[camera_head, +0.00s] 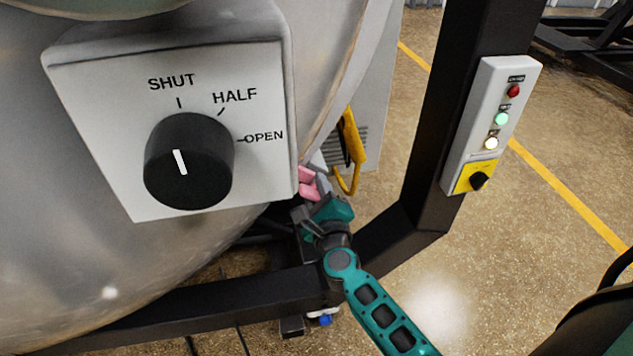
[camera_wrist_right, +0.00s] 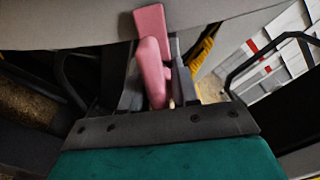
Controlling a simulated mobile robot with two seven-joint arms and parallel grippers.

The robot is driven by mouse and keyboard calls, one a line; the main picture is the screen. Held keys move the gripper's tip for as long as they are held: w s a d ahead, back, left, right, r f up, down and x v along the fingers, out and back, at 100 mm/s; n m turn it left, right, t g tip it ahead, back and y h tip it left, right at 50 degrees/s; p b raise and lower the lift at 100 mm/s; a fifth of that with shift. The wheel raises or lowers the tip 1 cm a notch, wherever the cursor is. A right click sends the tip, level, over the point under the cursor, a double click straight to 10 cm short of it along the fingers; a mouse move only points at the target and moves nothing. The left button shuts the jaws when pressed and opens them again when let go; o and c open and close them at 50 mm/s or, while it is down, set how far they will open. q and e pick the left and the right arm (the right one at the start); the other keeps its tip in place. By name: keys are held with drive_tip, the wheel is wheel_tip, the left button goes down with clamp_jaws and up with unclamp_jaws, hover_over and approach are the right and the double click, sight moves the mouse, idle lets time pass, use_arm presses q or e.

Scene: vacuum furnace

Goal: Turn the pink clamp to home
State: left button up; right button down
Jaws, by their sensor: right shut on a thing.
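The pink clamp (camera_head: 308,184) shows in the head view at the lower right edge of the vessel, just right of the white dial panel. Part of it is hidden behind my right gripper (camera_head: 309,212). In the right wrist view the pink clamp (camera_wrist_right: 151,60) stands up between the dark fingers of my right gripper (camera_wrist_right: 153,85), which is shut on it. Its upper end reaches the pale grey vessel surface. My left gripper is not in view.
A white panel with a black knob (camera_head: 188,162) marked SHUT, HALF and OPEN is on the vessel. A black frame post (camera_head: 450,110) carries a control box (camera_head: 494,120). A yellow handle (camera_head: 352,150) is behind the clamp. Open floor lies to the right.

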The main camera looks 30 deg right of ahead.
idle(0.4)
drive_tip(key=c, duration=1.1)
unclamp_jaws()
drive_tip(key=shift+s, duration=0.1)
drive_tip(key=v, duration=1.2)
